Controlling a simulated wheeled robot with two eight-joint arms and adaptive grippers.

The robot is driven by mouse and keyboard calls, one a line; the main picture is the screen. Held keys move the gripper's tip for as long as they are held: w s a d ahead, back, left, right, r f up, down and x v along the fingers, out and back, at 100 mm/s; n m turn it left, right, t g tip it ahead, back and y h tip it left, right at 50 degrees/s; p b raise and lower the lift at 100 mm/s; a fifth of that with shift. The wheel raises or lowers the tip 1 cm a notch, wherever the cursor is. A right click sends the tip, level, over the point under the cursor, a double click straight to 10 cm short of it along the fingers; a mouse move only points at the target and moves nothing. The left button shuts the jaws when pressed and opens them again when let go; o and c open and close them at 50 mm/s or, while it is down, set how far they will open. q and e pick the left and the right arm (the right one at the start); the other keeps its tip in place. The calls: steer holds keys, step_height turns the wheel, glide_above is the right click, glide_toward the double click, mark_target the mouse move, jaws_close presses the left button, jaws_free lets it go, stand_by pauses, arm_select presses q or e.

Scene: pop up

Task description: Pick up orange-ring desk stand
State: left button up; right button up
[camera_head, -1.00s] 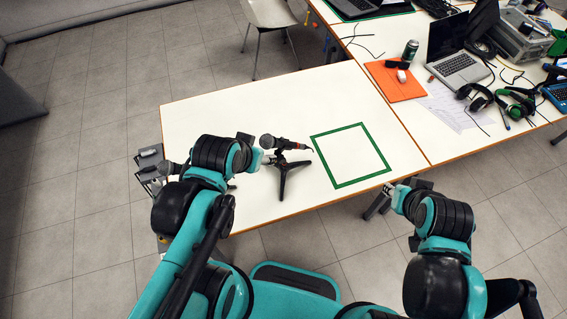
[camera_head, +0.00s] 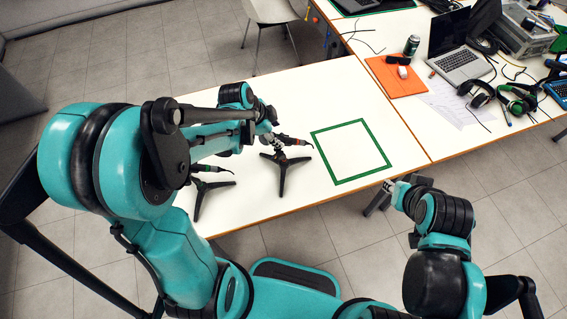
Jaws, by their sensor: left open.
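A black tripod desk stand (camera_head: 283,165) stands upright on the white table, left of the green square outline. It bears a short slanted piece with a reddish-orange bit at its right end; a ring is too small to make out. A second, similar stand (camera_head: 207,187) stands to its left, partly hidden by my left arm. My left gripper (camera_head: 274,143) is open, beside the top of the right-hand stand; contact cannot be told. My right gripper (camera_head: 388,187) is beyond the table's front edge, away from both stands; its jaws are too small to judge.
The green square (camera_head: 352,152) on the white table (camera_head: 325,88) is empty. The back of this table is clear. An orange folder (camera_head: 392,80), a can (camera_head: 411,46), a laptop (camera_head: 462,62), headphones (camera_head: 477,95) and cables crowd the right-hand table. A chair (camera_head: 270,10) stands behind.

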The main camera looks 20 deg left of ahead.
mark_target(284, 140)
arm_select(q)
steer(key=b+x, duration=0.2)
steer(key=x, duration=0.5)
steer(key=shift+f, duration=0.2)
steer(key=shift+s, duration=0.1)
steer(key=shift+c, duration=1.3)
steer(key=shift+r, duration=0.1)
jaws_close()
